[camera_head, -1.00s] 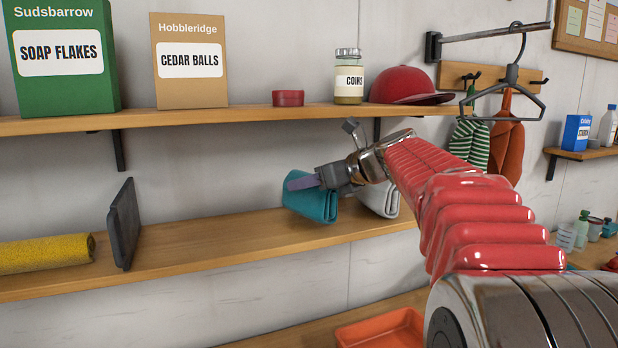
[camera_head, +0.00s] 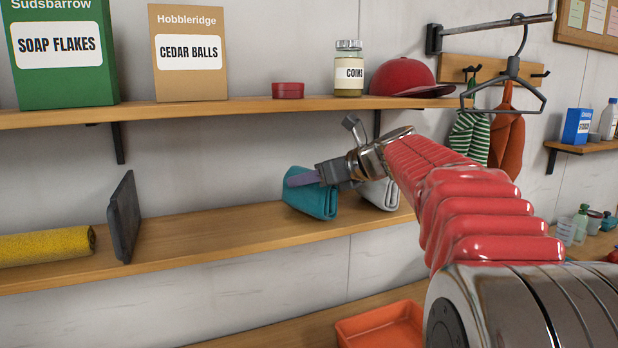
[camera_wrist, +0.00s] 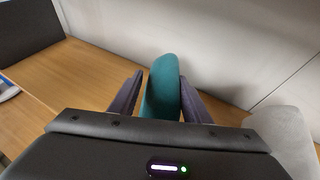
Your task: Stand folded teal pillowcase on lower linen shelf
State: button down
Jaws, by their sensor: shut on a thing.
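The folded teal pillowcase (camera_head: 318,203) is at the right part of the lower shelf (camera_head: 210,228), tilted in the head view. My gripper (camera_head: 303,180) is shut on it. In the wrist view the pillowcase (camera_wrist: 161,92) shows between the two fingers of my gripper (camera_wrist: 160,98). Its bottom is at the shelf surface or just above it; I cannot tell whether it touches. A pale grey folded cloth (camera_head: 381,194) stands to its right, partly hidden by my gripper; it also shows at the right of the wrist view (camera_wrist: 282,138).
A dark upright bookend (camera_head: 124,218) and a yellow roll (camera_head: 45,245) are on the shelf's left. Bare shelf lies between bookend and pillowcase. The upper shelf (camera_head: 225,108) holds boxes, a red tin, a jar and a red cap. An orange tray (camera_head: 375,328) is below.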

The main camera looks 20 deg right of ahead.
jog(key=c, duration=0.9)
grip_release()
jog(key=shift+f, duration=0.1)
jog(key=shift+f, duration=0.1)
jog(key=v, duration=1.4)
jog(key=shift+f, duration=0.1)
